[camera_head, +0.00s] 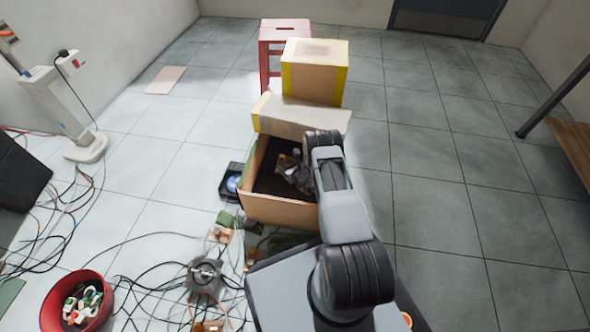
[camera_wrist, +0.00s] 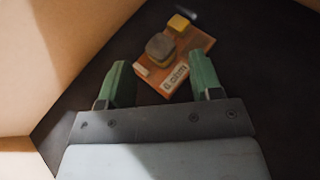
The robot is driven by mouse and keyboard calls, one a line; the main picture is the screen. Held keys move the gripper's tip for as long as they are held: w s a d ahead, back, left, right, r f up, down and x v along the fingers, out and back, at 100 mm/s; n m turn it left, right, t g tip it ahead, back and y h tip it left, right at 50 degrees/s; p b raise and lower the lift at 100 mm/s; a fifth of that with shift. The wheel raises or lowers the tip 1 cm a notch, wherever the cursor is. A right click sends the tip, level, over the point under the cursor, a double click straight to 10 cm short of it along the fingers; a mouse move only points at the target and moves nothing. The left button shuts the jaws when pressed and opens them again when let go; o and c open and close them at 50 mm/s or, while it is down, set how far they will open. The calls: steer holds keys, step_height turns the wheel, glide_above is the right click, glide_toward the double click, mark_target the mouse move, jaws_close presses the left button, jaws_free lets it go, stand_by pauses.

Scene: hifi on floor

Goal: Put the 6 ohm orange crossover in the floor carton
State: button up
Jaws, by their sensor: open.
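The orange crossover (camera_wrist: 178,58) shows in the wrist view as a small board with a dark round coil, a yellow block and a "6 ohm" label. It lies tilted in the picture on the dark bottom of the floor carton (camera_head: 275,210). The carton's cardboard wall also shows in the wrist view (camera_wrist: 50,50). My gripper (camera_wrist: 160,65) is open. Its green fingertips are apart, one on each side of the board's near end, and do not appear to grip it. In the head view my gripper (camera_head: 297,173) is inside the carton, and my arm hides its right part.
A closed box with yellow tape (camera_head: 313,80) stands behind the carton, by a red stool (camera_head: 270,50). A red bowl of small parts (camera_head: 78,303), a grey device (camera_head: 205,275) and many cables lie at left.

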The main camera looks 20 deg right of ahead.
steer(key=p+v, duration=0.2)
steer(key=v, duration=0.4)
steer(key=shift+s+r, duration=0.3)
steer(key=shift+s+r+p, duration=0.2)
steer(key=shift+p, duration=0.15)
steer(key=w+a+r+n+g+y, duration=0.15)
steer(key=a+r+n+y, duration=0.3)
steer(key=r, duration=0.45)
steer(key=w+a+r+n+g+y, duration=0.1)
steer(key=a+r+n+g+y, duration=0.15)
steer(key=a+r+n, duration=0.4)
steer(key=s+a+r+n+g+y, duration=0.1)
steer(key=s+a+r+n+g, duration=0.2)
steer(key=r, duration=0.4)
steer(key=s+a+r+n+g+y, duration=0.1)
steer(key=s+a+r+n+g, duration=0.1)
steer(key=s+r+n, duration=0.3)
steer(key=s+d+r+n+g+h, duration=0.1)
steer(key=s+d+r+n+h, duration=0.2)
steer(key=s+r+n+h, duration=0.2)
steer(key=s+d+r+n+h, duration=0.3)
steer(key=s+r+n+h, duration=0.3)
steer(key=s, duration=0.8)
step_height(320, 180, up, 4)
steer(key=n, duration=0.3)
steer(key=shift+n+g+h, duration=0.3)
steer(key=shift+n+g, duration=0.1)
steer(key=shift+s, duration=0.1)
